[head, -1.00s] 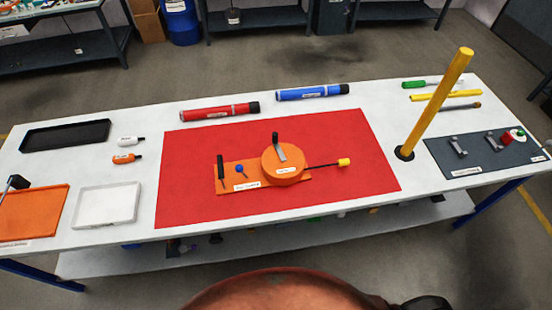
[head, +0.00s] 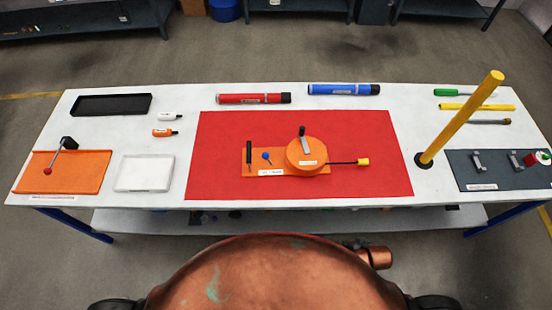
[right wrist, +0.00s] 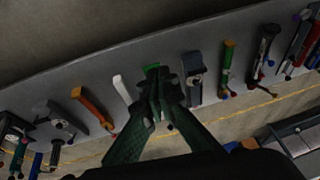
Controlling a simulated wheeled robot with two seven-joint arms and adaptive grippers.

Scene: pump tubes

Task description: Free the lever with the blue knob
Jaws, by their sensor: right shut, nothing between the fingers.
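The lever with the blue knob (head: 267,155) is small and stands on an orange base plate (head: 282,171) in the middle of the red mat (head: 225,130). A black upright handle (head: 249,152) is just left of it. To its right is a round orange drum (head: 315,154) with a grey and black crank (head: 303,133) on top. A thin dark rod with a yellow end (head: 363,161) sticks out to the right. My right gripper (right wrist: 160,82) is shut and empty in the right wrist view, away from the lever. My left gripper is not in view.
A tall yellow post (head: 460,118) stands right of the mat. Red (head: 250,99) and blue (head: 340,89) tubes lie behind it. An orange panel (head: 85,180) and white tray (head: 145,174) are left. The right wrist view shows a grey shelf (right wrist: 55,92) with several tools.

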